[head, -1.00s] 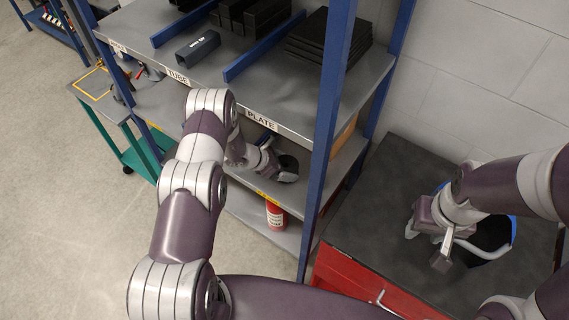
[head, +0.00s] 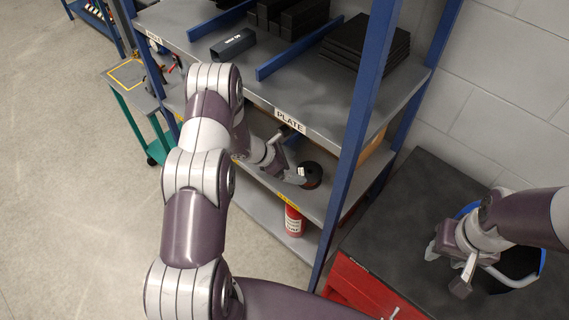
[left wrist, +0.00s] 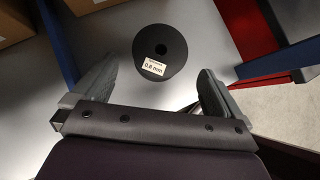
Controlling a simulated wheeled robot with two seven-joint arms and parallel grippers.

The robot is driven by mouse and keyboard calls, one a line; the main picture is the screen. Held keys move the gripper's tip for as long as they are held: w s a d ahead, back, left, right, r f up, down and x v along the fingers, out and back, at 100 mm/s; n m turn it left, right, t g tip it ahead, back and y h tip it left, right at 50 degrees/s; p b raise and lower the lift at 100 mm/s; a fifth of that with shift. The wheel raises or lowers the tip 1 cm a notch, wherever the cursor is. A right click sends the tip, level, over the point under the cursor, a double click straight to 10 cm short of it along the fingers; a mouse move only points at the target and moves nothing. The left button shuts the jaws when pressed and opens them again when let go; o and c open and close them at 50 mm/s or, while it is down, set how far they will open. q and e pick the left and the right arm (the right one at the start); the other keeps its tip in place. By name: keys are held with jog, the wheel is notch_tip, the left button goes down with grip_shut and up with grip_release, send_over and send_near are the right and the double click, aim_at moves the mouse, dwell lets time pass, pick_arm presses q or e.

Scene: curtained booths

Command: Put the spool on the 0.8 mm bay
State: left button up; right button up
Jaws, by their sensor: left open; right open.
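The spool (head: 312,175) is a black disc on the rack's middle shelf. In the left wrist view the spool (left wrist: 160,40) lies flat with a "0.8 mm" label on it. My left gripper (head: 287,167) is at the shelf, just left of the spool. In the left wrist view my left gripper (left wrist: 158,70) is open, its fingers apart on either side of the spool's near edge, with clear gaps and nothing held. My right gripper (head: 448,268) is open beside a blue-rimmed black bin (head: 541,262). Yellow tags (head: 286,199) run along the shelf edge, partly hidden by my left arm.
Blue rack posts (head: 362,130) stand right of the spool. The upper shelf, marked PLATE (head: 290,121), overhangs it and carries black plates (head: 365,45). A red cylinder (head: 294,221) stands on the lower shelf. Cardboard boxes (left wrist: 20,22) are near the spool.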

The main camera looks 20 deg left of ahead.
pick_arm(q)
jog(key=shift+v, duration=2.3)
jog(key=shift+b, duration=0.3)
